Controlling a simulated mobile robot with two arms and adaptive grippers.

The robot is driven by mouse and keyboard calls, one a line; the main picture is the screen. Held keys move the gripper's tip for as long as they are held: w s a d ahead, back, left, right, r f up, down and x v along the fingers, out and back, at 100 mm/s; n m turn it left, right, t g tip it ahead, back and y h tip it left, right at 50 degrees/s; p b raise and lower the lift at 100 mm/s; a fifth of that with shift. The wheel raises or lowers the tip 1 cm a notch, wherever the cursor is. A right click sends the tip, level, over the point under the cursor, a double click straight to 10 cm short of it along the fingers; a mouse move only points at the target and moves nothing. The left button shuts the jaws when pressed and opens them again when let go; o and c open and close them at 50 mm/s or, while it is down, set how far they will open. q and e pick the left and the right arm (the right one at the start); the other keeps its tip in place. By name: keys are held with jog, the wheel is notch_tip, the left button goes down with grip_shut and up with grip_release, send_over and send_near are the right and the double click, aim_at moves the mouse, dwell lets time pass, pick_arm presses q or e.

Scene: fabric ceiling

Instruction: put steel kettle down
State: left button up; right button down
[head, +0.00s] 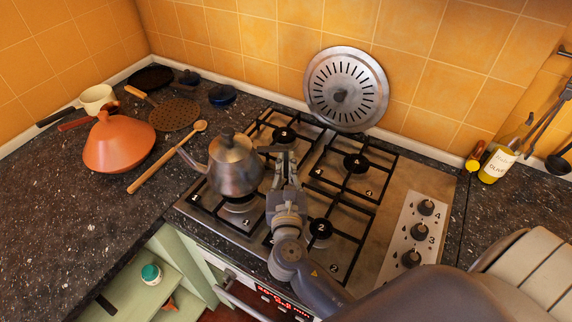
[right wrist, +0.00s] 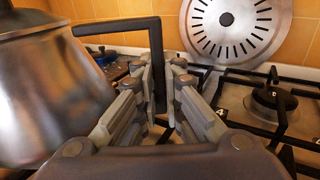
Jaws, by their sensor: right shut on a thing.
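The steel kettle (head: 235,167) is upright over the front-left burner of the gas hob (head: 398,185). Its spout points left and its dark handle points right. I cannot tell whether its base touches the grate. My right gripper (head: 285,160) is at the handle, to the right of the kettle body. In the right wrist view the gripper (right wrist: 160,85) is shut on the black handle (right wrist: 120,27), whose vertical part runs between the fingers. The kettle body (right wrist: 50,85) fills the left of that view. My left gripper is not in view.
A round slotted steel lid (head: 346,88) leans on the tiles behind the hob. An orange tagine (head: 119,143) and a wooden spoon (head: 167,157) lie left of the hob. An oil bottle (head: 497,163) stands at the right. Dark counter at the front left is clear.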

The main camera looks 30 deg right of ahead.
jog(key=shift+f, duration=0.25)
dwell(0.3)
jog(key=c, duration=1.6)
grip_release()
jog(key=shift+c, duration=0.2)
jog(key=shift+s+f, duration=0.1)
jog(key=shift+f, duration=0.15)
jog(key=v, duration=1.2)
jog(key=shift+r, duration=0.2)
